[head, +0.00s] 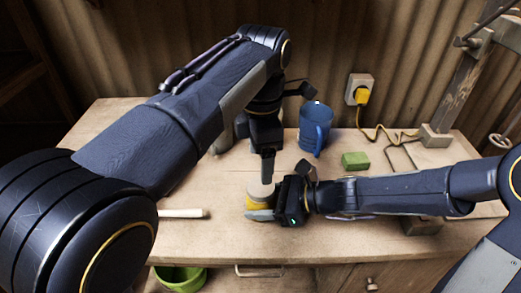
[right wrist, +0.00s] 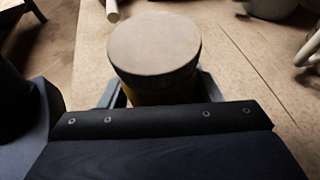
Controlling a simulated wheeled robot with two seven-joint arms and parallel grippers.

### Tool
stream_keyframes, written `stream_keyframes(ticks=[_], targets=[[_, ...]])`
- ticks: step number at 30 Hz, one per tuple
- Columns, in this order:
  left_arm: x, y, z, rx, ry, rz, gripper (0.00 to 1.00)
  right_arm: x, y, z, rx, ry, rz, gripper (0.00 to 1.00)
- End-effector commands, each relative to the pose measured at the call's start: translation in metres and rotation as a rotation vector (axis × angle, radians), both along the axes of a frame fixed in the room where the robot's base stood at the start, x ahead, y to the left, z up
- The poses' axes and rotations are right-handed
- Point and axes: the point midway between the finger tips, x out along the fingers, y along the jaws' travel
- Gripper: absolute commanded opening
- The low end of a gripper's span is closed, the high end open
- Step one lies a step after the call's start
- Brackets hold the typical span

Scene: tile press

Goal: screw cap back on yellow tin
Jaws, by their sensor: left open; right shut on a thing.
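The yellow tin (head: 256,203) stands upright near the middle of the bench. My right gripper (head: 266,209) comes in from the right and is shut on the tin's body. In the right wrist view, the yellow body (right wrist: 160,97) shows between the fingers. A round brownish cap with a ridged edge (right wrist: 154,45) sits level on top of the tin; how far it is screwed down cannot be told. My left gripper (head: 267,172) is open and points down just above the cap. It partly hides the cap in the head view.
A pale rod (head: 183,213) lies to the left. A grey container (head: 222,140) is partly hidden behind my left arm. A green bucket (head: 181,278) is below the front edge.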

Motion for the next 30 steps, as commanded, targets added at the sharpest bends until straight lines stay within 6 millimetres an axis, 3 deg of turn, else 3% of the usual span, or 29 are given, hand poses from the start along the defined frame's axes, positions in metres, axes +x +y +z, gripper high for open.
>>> stream_keyframes(ticks=[3, 9, 23, 30], targets=[[-0.001, -0.001, 0.006, 0.001, -0.016, 0.24, 0.73, 0.0, 0.0, 0.0, 0.0, 0.0, 0.0, 0.0], [-0.002, -0.001, 0.011, -0.002, -0.028, 0.475, 0.73, 0.0, 0.0, 0.0, 0.0, 0.0, 0.0, 0.0], [-0.002, -0.001, 0.01, -0.004, -0.029, 0.521, 0.73, 0.0, 0.0, 0.0, 0.0, 0.0, 0.0, 0.0], [-0.003, 0.0, -0.018, -0.002, -0.027, 0.521, 0.73, 0.0, 0.0, 0.0, 0.0, 0.0, 0.001, 0.0]])
